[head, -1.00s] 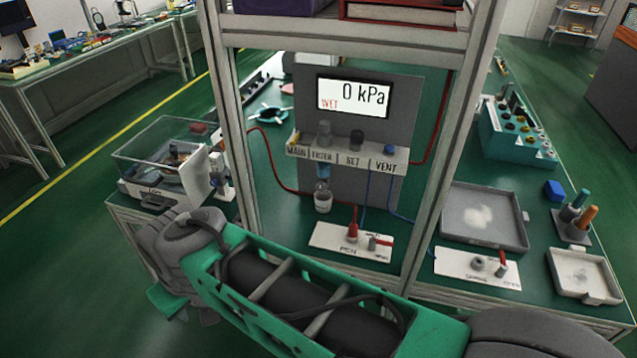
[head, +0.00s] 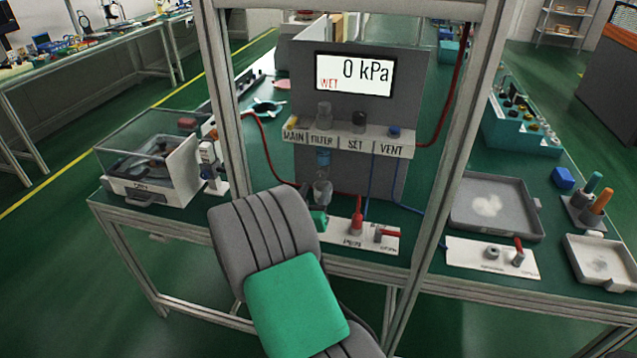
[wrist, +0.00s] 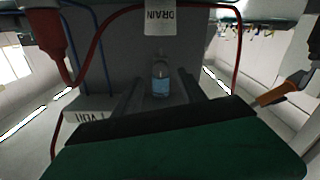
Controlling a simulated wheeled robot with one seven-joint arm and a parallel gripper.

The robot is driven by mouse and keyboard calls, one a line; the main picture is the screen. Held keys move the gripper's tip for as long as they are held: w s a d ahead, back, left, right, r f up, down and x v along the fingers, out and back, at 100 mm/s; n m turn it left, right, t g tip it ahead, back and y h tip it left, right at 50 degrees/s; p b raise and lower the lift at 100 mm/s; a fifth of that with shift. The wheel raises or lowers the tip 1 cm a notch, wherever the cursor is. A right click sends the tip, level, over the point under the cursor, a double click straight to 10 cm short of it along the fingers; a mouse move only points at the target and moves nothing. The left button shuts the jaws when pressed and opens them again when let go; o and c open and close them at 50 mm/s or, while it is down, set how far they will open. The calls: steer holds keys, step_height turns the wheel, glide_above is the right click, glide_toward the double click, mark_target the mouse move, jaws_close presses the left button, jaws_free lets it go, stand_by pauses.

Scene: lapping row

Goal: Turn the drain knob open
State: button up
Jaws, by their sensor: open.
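The clear filter bowl (head: 323,158) with blue liquid hangs under the FILTER label (head: 322,141) on the grey panel. My gripper (wrist: 163,92) is open and empty, facing the bowl.
Red and blue hoses run beside the panel. Frame posts (head: 225,110) stand on both sides. A clear-lidded box (head: 150,165) is at left, a grey tray (head: 495,210) at right.

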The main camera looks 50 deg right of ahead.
mark_target(320, 177)
steer(key=x, duration=0.4)
steer(key=shift+w+d+p, duration=0.15)
steer(key=shift+d+p, duration=0.2)
steer(key=shift+p, duration=0.05)
steer(key=shift+c, duration=0.3)
jaws_close()
